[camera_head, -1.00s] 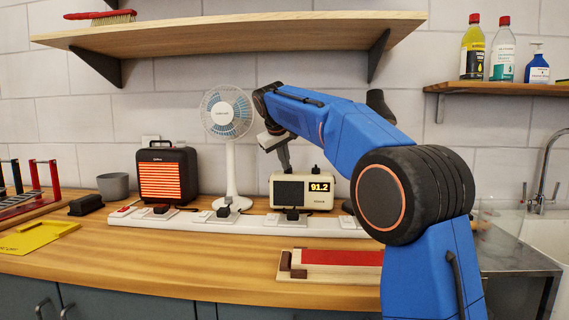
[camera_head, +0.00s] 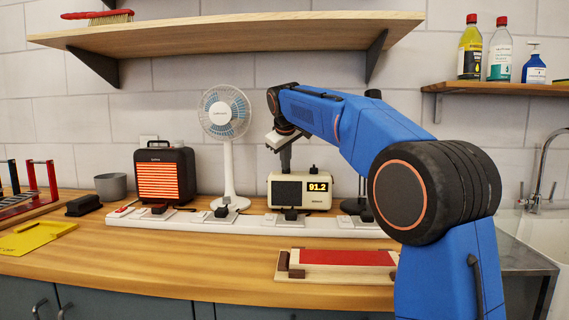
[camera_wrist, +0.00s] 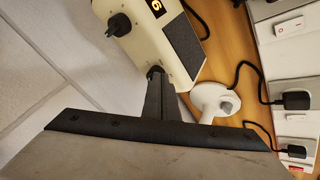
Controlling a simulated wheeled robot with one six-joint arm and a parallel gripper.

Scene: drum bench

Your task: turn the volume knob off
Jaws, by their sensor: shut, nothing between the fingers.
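The cream radio (camera_head: 298,202) stands on the bench with its display showing 91.2. It also shows in the wrist view (camera_wrist: 138,47). A black knob (camera_wrist: 119,24) sits on the radio's top at the display end; it shows small in the head view (camera_head: 313,169). My gripper (camera_head: 286,168) points down at the left part of the radio's top, over the speaker end. In the wrist view its shut fingers (camera_wrist: 155,76) meet a dark round part at the radio's top edge. I cannot tell whether that is a second knob or the fingertips. Nothing shows held.
A white fan (camera_head: 228,150) and a glowing heater (camera_head: 164,176) stand to the left. A long white power strip (camera_head: 250,224) with plugs and cables runs in front of the radio. A wooden shelf (camera_head: 230,30) hangs above.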

